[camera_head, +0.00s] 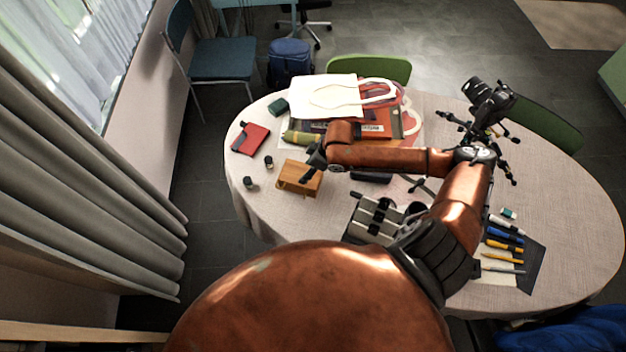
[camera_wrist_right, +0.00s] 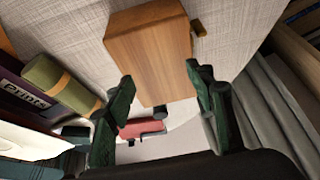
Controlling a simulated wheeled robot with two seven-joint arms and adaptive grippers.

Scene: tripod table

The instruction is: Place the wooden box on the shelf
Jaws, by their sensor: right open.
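The wooden box (camera_head: 299,178) is a small light-brown block on the left part of the oval table (camera_head: 250,205). My right gripper (camera_head: 311,170) is close by it, at its right upper side in the head view. In the right wrist view the box (camera_wrist_right: 150,50) lies ahead between the two spread dark-green fingers of the right gripper (camera_wrist_right: 160,88). The gripper is open and holds nothing; I cannot tell whether a finger touches the box. A small tab sticks out at the box's side. My left gripper is not in view. No shelf is clearly identifiable; a wooden edge (camera_head: 70,334) shows at bottom left.
Two small dark cylinders (camera_head: 249,182) and a red notebook (camera_head: 254,138) lie left of the box. A green roll (camera_head: 300,138), bags (camera_head: 330,96) and prints lie behind. A camera on a tripod (camera_head: 489,98) stands right; pens (camera_head: 504,246) lie front right. Curtains (camera_head: 70,160) hang at left.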

